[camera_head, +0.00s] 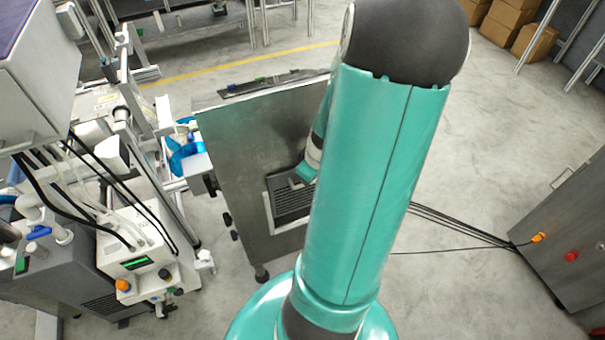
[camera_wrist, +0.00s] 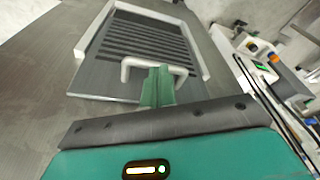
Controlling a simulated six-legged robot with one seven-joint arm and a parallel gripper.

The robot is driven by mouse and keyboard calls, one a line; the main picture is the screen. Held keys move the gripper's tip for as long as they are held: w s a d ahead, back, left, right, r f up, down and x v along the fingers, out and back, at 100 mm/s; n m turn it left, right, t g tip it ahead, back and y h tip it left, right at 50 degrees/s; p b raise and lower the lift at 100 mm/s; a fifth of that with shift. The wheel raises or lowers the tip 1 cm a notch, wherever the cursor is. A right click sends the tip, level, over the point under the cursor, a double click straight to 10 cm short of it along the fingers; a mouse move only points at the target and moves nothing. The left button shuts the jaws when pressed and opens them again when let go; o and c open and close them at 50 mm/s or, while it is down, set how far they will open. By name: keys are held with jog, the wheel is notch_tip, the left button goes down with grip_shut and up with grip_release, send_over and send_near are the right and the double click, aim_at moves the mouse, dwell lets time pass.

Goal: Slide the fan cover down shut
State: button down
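The fan cover (camera_wrist: 98,83) is a plain grey plate in a pale frame on the side of a metal cabinet. Dark slats (camera_wrist: 150,40) show bare beside it, so the opening is not fully covered. A white bar handle (camera_wrist: 133,62) stands out from the cover. My gripper (camera_wrist: 160,70) has its green fingers close together across the handle's bar, hiding its middle; they look shut on it. In the head view, the slatted vent (camera_head: 291,204) shows low on the cabinet, partly behind my arm, with my gripper (camera_head: 304,174) at its upper right.
The metal cabinet (camera_head: 245,150) stands on a concrete floor. Left of it are a blue item (camera_head: 187,158) and a white machine with hoses (camera_head: 135,262). Black cables (camera_head: 460,228) run right to another metal cabinet (camera_head: 570,240). Open floor lies at the right (camera_head: 480,150).

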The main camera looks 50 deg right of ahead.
jog(key=shift+s+f+x, duration=0.3)
jog(key=shift+s+x, duration=0.85)
jog(key=shift+x, duration=3.6)
jog(key=w+v, duration=0.1)
jog(key=v, duration=0.8)
jog(key=shift+r, duration=0.15)
